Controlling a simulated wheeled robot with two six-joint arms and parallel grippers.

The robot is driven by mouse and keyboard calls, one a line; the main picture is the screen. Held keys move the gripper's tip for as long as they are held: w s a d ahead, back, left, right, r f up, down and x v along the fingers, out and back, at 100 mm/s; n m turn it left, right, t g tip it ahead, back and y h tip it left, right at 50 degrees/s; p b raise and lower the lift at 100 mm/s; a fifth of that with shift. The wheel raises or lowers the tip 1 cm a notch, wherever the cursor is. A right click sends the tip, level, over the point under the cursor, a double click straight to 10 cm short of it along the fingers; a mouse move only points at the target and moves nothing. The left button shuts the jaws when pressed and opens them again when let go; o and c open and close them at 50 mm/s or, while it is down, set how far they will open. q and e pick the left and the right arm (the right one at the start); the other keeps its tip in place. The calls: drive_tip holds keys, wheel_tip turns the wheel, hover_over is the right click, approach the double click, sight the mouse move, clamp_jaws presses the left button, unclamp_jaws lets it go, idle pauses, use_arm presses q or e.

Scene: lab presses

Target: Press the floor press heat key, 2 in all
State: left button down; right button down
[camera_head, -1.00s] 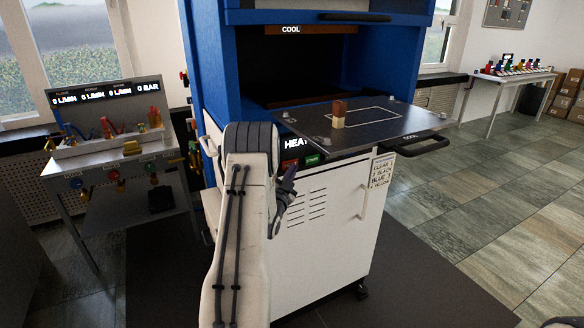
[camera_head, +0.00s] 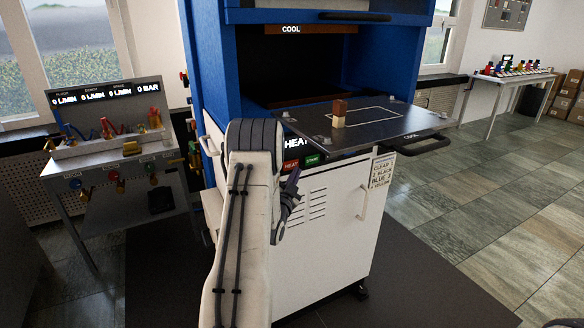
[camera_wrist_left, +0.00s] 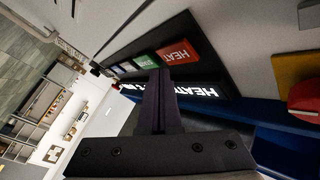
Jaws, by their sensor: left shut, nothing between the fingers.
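The floor press is a blue and white cabinet (camera_head: 335,215). Its red heat key (camera_head: 291,164) sits beside the green start key (camera_head: 312,160), under the lit heat display. In the left wrist view the red heat key (camera_wrist_left: 180,52) and green key (camera_wrist_left: 145,62) show clearly. My left gripper (camera_head: 293,178) is shut and empty, just below the keys in the head view. My right gripper is not in view.
A dark sliding tray (camera_head: 385,122) juts out above the keys and carries a brown and tan block (camera_head: 339,114). A white door handle (camera_head: 365,202) is to the right. A gas bench (camera_head: 110,150) stands left. A red round knob (camera_wrist_left: 305,98) is near the keys.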

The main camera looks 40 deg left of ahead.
use_arm(q)
drive_tip(key=d, duration=0.1)
drive_tip(key=s+d, duration=0.1)
drive_tip(key=d, duration=0.2)
drive_tip(key=shift+s+b, duration=0.35)
idle(2.2)
drive_tip(key=d+b, duration=0.1)
drive_tip(key=b, duration=0.4)
drive_tip(key=s+d+b, duration=0.1)
drive_tip(key=d+b, duration=0.1)
drive_tip(key=b, duration=0.4)
drive_tip(key=shift+s+d, duration=0.2)
drive_tip(key=shift+d, duration=0.05)
drive_tip(key=shift+a, duration=0.1)
